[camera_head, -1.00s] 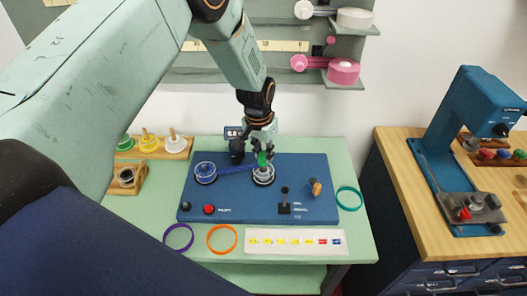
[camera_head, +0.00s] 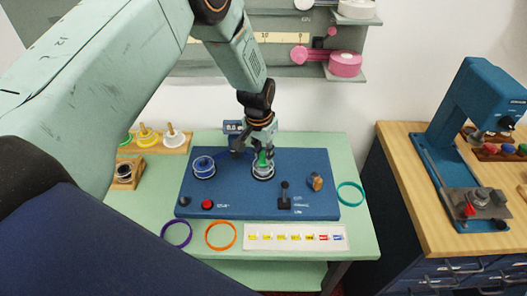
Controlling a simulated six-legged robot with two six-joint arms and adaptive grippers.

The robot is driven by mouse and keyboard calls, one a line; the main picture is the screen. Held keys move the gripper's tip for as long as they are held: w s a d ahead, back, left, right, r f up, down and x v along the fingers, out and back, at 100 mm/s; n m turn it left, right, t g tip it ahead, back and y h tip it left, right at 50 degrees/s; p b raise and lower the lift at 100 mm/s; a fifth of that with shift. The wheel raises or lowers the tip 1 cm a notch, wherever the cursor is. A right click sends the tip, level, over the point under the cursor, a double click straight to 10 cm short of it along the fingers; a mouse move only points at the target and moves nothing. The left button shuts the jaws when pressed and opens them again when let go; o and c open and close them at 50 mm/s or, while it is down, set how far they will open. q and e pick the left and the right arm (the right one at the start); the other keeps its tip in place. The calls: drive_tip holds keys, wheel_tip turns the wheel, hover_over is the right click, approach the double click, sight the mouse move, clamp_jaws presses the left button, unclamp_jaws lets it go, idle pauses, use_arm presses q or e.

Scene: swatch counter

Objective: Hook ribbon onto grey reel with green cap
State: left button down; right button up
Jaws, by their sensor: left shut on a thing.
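A second reel (camera_head: 203,169), with blue ribbon, sits on the deck's left side. My left gripper (camera_head: 262,152) comes down from above, right at the green cap, its fingers around or just in front of it. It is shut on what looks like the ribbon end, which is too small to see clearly. The fingers partly hide the cap and reel top; contact with the reel cannot be told. My right gripper is not in view.
A black lever (camera_head: 284,197), a wooden-brown knob (camera_head: 315,182) and a red button (camera_head: 208,205) stand on the deck. Purple (camera_head: 176,234), orange (camera_head: 221,236) and teal rings (camera_head: 350,194) lie around it. A rack (camera_head: 160,147) holds capped spools at left.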

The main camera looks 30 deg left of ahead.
use_arm(q)
drive_tip(key=c, duration=1.6)
unclamp_jaws()
drive_tip(key=shift+c, duration=0.2)
drive_tip(key=o, duration=0.6)
drive_tip(key=shift+c, duration=0.2)
drive_tip(key=shift+r, duration=0.1)
wheel_tip(320, 180, up, 7)
drive_tip(key=p, duration=0.5)
drive_tip(key=shift+p, duration=0.4)
